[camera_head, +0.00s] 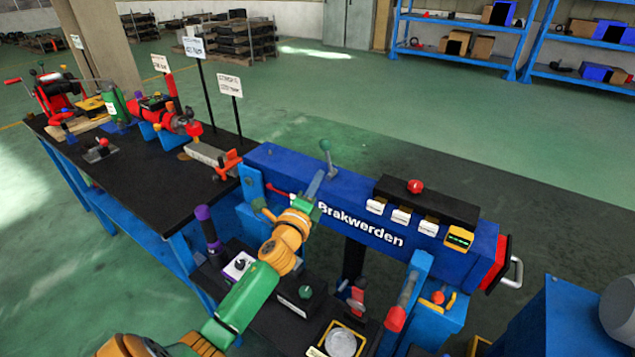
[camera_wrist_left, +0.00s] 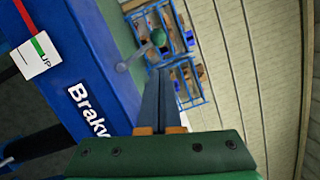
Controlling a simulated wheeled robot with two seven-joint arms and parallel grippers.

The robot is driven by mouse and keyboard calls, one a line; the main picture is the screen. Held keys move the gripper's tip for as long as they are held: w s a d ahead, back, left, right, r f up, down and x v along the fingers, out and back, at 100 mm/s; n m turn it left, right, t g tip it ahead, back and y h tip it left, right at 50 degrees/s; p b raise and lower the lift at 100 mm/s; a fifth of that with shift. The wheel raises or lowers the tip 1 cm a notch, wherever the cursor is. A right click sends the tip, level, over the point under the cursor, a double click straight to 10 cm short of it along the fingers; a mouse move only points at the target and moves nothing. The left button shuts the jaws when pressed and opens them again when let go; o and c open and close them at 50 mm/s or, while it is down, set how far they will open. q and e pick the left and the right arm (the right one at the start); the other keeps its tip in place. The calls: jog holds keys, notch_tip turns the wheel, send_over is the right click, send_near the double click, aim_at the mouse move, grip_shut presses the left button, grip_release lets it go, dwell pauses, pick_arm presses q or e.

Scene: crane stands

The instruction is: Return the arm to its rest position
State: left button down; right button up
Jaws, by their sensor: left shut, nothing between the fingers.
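My left arm reaches in from the lower left in the head view. Its left gripper (camera_head: 319,176) is shut and empty, over the front edge of the blue crane beam (camera_head: 340,203) marked "Brakwerden". In the left wrist view the two fingers (camera_wrist_left: 165,72) lie together with nothing between them. A grey lever with a green knob (camera_head: 325,145) stands on the beam just beyond the fingertips. The knob also shows in the left wrist view (camera_wrist_left: 158,37); whether the fingertips touch the lever is unclear. My right gripper is not in view.
A black-topped bench (camera_head: 150,180) with tools and signs stands at the left. Below the arm are a dial box (camera_head: 238,265) and a purple-topped handle (camera_head: 206,222). A red-ended cylinder (camera_head: 396,317) stands right of the arm. Blue shelves (camera_head: 470,22) stand far back; green floor lies between.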

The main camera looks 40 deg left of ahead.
pick_arm(q)
jog(key=s+d+f+n+g+h, duration=0.1)
jog(key=s+d+f+n+g, duration=0.25)
jog(key=s+f+n, duration=0.3)
jog(key=s+d+f+n+g, duration=0.3)
jog(key=s+f+n+g, duration=0.25)
jog(key=f, duration=0.25)
jog(key=s+d+f+n+g+h, duration=0.25)
jog(key=s+d, duration=0.25)
jog(key=s, duration=0.3)
jog(key=s+d+f+n+g+h, duration=0.25)
jog(key=s+d, duration=0.25)
jog(key=s, duration=0.3)
notch_tip(320, 180, down, 15)
jog(key=s+m+g, duration=0.1)
jog(key=s+g, duration=0.1)
jog(key=s+a+f+g, duration=0.1)
jog(key=s+a+f, duration=0.1)
jog(key=s+f, duration=0.9)
jog(key=shift+s+f+y, duration=0.35)
jog(key=shift+s+y, duration=0.05)
jog(key=shift+s, duration=0.55)
